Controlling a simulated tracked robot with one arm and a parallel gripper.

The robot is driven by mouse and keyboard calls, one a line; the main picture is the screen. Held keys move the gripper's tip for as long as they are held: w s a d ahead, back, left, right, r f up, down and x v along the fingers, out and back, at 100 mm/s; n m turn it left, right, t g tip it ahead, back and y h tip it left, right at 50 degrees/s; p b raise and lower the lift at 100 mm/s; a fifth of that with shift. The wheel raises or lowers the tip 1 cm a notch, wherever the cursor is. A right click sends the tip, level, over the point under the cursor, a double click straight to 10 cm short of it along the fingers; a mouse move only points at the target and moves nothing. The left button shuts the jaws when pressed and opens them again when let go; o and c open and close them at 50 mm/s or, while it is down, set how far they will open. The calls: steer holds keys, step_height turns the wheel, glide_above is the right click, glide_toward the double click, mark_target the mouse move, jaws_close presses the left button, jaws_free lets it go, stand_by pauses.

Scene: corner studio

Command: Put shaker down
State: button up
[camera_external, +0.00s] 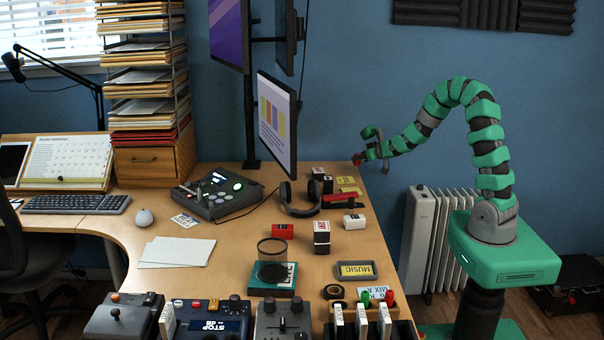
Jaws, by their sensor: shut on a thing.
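My gripper (366,154) is at the end of my green arm, raised above the right edge of the desk (215,275), near its back. It is shut on a small dark red thing (357,159), which I take to be the shaker. Most of it is hidden by the fingers, and its full shape is too small to tell. It is held in the air, apart from the desk.
A monitor (277,125) stands to the left. A black tray (355,270) is nearer the front. Bare desk shows between these things. A radiator (440,235) stands beside the desk.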

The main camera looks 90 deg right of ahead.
steer(key=w+d, duration=0.3)
steer(key=w+d+f+b, duration=0.1)
steer(key=w+d, duration=0.1)
steer(key=d, duration=0.2)
steer(key=w+d+b, duration=0.1)
steer(key=w+d, duration=0.2)
steer(key=shift+w+d+f, duration=0.3)
steer(key=shift+w+f, duration=0.05)
steer(key=shift+w+d, duration=0.15)
steer(key=shift+d, duration=0.2)
steer(key=shift+f+b, duration=0.8)
steer(key=shift+f, duration=0.95)
steer(key=o, duration=1)
steer(key=p+v, duration=0.2)
steer(key=v, duration=1)
steer(key=shift+a, duration=0.15)
